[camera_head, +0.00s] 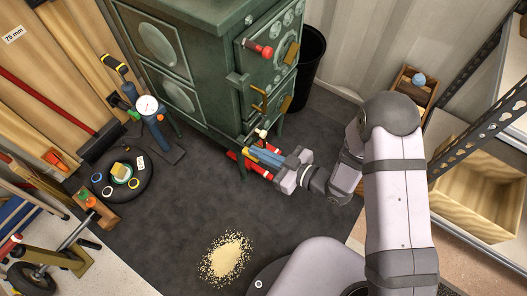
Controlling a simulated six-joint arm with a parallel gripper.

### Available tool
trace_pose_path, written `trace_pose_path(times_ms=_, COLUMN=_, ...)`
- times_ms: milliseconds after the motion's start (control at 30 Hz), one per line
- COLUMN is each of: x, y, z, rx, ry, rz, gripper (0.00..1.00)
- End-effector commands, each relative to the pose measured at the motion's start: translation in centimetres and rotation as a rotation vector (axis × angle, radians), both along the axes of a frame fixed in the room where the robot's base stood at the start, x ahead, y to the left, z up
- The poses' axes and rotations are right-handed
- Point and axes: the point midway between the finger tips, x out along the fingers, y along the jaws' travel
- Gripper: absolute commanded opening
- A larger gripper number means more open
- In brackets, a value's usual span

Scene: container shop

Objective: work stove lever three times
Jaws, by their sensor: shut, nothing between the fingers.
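The stove (205,60) is dark green and stands on legs at the top middle. A red-handled lever (258,47) sticks out from the upper part of its front. A second small handle (261,133), red with a pale end, shows low on the front, just above my gripper. My gripper (252,154) is shut and holds nothing. It points left, low by the stove's lower front corner. Red parts show on both sides of its blue fingers. I cannot tell whether it touches the lower handle.
A black bucket (308,66) stands right of the stove. A bicycle pump (152,117) and a black tyre (137,184) are at left. Pale grains (226,258) lie on the dark mat (170,235). A shelf with a wooden box (475,195) is at right. The middle mat is mostly clear.

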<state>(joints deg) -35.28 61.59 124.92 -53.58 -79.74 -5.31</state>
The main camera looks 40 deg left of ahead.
Motion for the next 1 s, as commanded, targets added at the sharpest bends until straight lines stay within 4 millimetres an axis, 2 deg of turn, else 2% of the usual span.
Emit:
trace_pose_path(times_ms=200, x=0.0, y=0.0, z=-1.1, rx=0.0, ry=-0.001, rz=0.0, gripper=0.0)
trace_pose_path(times_ms=567, x=0.0, y=0.0, z=-1.2, rx=0.0, ry=-0.002, rz=0.0, gripper=0.0)
trace_pose_path(times_ms=667, x=0.0, y=-0.1, z=-2.1, rx=-0.001, ry=0.0, rz=0.0, gripper=0.0)
trace_pose_path(times_ms=800, x=0.0, y=-0.3, z=-4.4, rx=0.022, ry=0.001, rz=0.0, gripper=0.0)
trace_pose_path(times_ms=1000, x=0.0, y=-0.3, z=-6.2, rx=0.092, ry=0.0, rz=-0.001, gripper=0.0)
